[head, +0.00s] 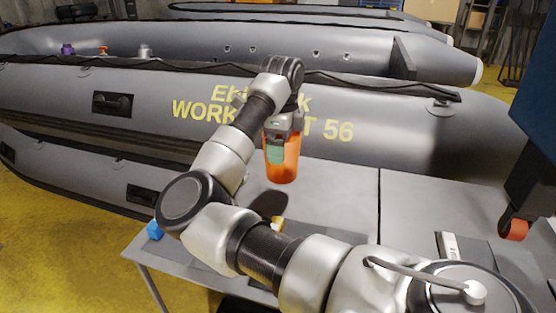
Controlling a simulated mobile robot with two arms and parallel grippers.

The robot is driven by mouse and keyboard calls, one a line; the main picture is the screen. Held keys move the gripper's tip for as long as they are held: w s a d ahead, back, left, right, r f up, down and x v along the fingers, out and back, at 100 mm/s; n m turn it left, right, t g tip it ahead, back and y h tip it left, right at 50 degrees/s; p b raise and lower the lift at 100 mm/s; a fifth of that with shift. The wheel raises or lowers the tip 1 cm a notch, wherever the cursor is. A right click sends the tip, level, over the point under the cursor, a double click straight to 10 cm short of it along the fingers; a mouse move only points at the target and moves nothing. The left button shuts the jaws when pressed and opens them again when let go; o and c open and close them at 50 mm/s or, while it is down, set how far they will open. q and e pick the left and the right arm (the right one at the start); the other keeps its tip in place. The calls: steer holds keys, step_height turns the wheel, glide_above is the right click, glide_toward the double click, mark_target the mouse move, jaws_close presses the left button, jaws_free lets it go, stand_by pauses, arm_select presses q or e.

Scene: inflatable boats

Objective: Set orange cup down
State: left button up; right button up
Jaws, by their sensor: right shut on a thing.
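The orange cup (285,172) is upright in the middle of the head view, at the far side of the grey table (340,200). My right gripper (281,146) points down from above and is shut on the cup; a greenish finger pad shows against its side. The cup appears to hang above the table, with a dark shadow (269,203) on the tabletop below and left of it. My left gripper is not in view.
A blue block (154,231) sits at the table's left edge. A yellow object (277,223) is partly hidden behind my right arm. A grey inflatable boat (400,130) lies just behind the table. A pale object (449,245) is at right; the tabletop right of the cup is clear.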

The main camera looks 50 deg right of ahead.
steer(key=shift+w+a+f, duration=0.3)
steer(key=shift+f, duration=2)
steer(key=shift+f, duration=0.1)
steer(key=shift+f, duration=0.15)
steer(key=o, duration=0.7)
steer(key=shift+c, duration=0.2)
